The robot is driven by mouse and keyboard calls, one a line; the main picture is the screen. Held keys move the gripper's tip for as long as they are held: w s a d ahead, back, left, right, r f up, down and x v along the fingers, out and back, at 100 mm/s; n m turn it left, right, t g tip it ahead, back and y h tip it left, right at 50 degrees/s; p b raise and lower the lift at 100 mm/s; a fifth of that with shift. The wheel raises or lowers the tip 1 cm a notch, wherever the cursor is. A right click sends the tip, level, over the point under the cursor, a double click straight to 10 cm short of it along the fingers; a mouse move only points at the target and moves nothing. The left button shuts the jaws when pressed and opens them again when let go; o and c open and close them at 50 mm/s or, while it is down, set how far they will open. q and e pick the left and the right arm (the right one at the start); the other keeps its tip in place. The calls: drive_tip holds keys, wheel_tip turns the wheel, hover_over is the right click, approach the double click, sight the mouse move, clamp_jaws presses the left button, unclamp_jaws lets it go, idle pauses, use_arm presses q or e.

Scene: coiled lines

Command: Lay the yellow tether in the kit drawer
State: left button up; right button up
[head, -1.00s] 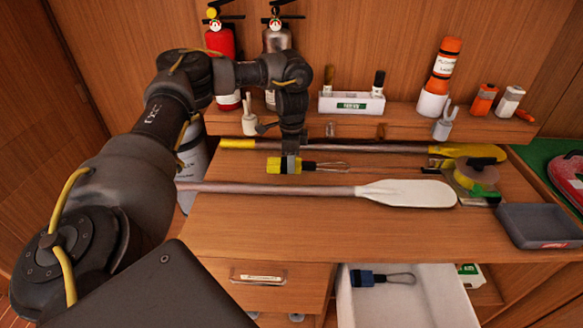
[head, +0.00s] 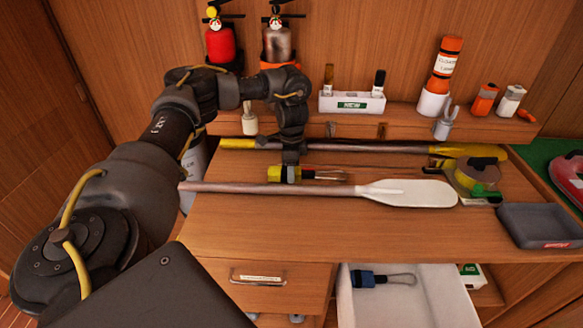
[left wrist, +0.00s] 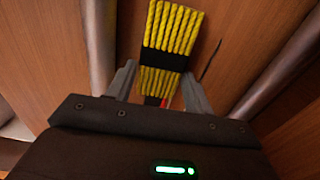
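The yellow tether (head: 308,174), a coiled bundle with a dark band and a loop at its right end, is between the two paddle shafts on the worktop. My left gripper (head: 291,174) is down at the bundle and partly hides it. In the left wrist view the yellow tether (left wrist: 163,75) shows between my left gripper's fingers (left wrist: 160,82), which stand apart with a visible gap on the left side. The kit drawer (head: 425,300) is open at lower right, with a blue tether (head: 367,279) inside. My right gripper is not in view.
A white-bladed paddle (head: 405,193) lies in front of the tether, and a yellow-bladed paddle (head: 468,150) behind it. The worktop's front is clear.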

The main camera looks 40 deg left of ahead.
use_arm(q)
drive_tip(key=shift+o, duration=1.2)
drive_tip(key=shift+r, duration=0.15)
wheel_tip(320, 180, up, 12)
drive_tip(key=p, duration=0.2)
